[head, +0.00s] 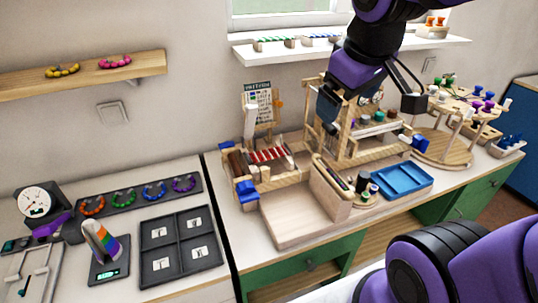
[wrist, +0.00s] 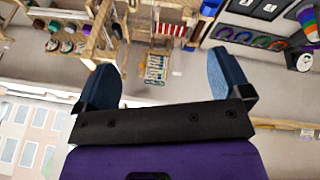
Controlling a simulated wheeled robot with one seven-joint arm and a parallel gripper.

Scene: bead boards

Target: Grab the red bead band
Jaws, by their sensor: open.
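The red bead band (head: 92,206) is an orange-red arc of beads at the left end of a long black board (head: 139,203) on the left worktop. In the wrist view it is the small red arc (wrist: 279,45) at the upper right, at the right end of the row. My gripper (head: 370,106) is in the air over the wooden stands at the middle of the bench, well to the right of the band. In the wrist view my gripper (wrist: 166,72) has its two blue fingers wide apart, with nothing between them.
Green (head: 124,196), blue (head: 154,190) and purple (head: 184,184) bands share the board. A black four-compartment tray (head: 181,245), a rainbow-striped piece (head: 101,240) and a dial scale (head: 35,202) stand close by. Yellow and pink bands lie on a wall shelf (head: 120,74) above.

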